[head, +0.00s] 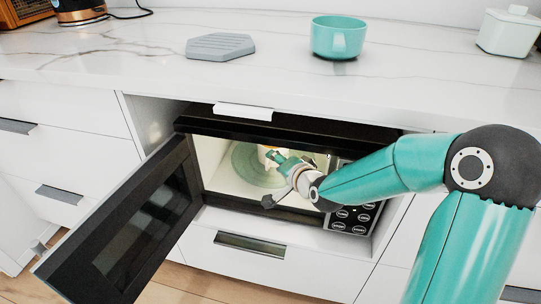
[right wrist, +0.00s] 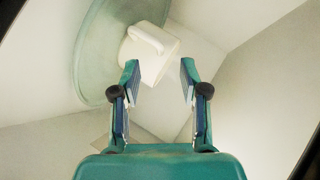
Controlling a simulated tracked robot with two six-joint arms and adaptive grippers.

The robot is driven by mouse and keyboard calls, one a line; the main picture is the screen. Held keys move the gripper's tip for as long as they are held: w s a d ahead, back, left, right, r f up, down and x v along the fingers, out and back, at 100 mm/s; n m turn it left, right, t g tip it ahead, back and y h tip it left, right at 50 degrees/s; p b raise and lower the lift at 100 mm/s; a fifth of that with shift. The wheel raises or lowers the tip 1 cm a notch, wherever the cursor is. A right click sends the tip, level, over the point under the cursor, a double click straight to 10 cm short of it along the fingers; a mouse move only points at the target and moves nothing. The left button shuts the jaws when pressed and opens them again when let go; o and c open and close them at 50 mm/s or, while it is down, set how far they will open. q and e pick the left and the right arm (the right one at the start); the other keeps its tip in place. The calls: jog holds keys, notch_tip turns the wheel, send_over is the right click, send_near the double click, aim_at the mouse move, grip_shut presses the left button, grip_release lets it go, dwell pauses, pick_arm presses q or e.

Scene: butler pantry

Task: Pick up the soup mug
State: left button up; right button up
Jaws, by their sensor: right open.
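A white mug (right wrist: 152,54) with a handle stands on the round glass turntable (right wrist: 95,60) inside the open microwave (head: 215,176). In the head view only a small part of the mug (head: 264,151) shows behind my right gripper (head: 272,176). My right gripper reaches into the microwave opening. In the right wrist view the right gripper (right wrist: 160,76) is open, with its fingertips near the mug's lower edge and nothing held between them. I cannot tell whether a fingertip touches the mug. My left gripper is not in view.
The microwave door (head: 125,230) hangs open to the left. The control panel (head: 352,213) is right of the opening, under my right arm.

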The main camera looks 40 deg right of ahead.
jog(key=b+x, duration=0.1)
jog(key=x, duration=0.3)
jog(key=shift+w+d+f, duration=0.15)
jog(key=shift+w+f, duration=0.05)
jog(key=shift+f, duration=0.1)
jog(key=shift+w+f, duration=0.1)
jog(key=shift+w, duration=0.25)
grip_shut()
jog(key=shift+d, duration=0.1)
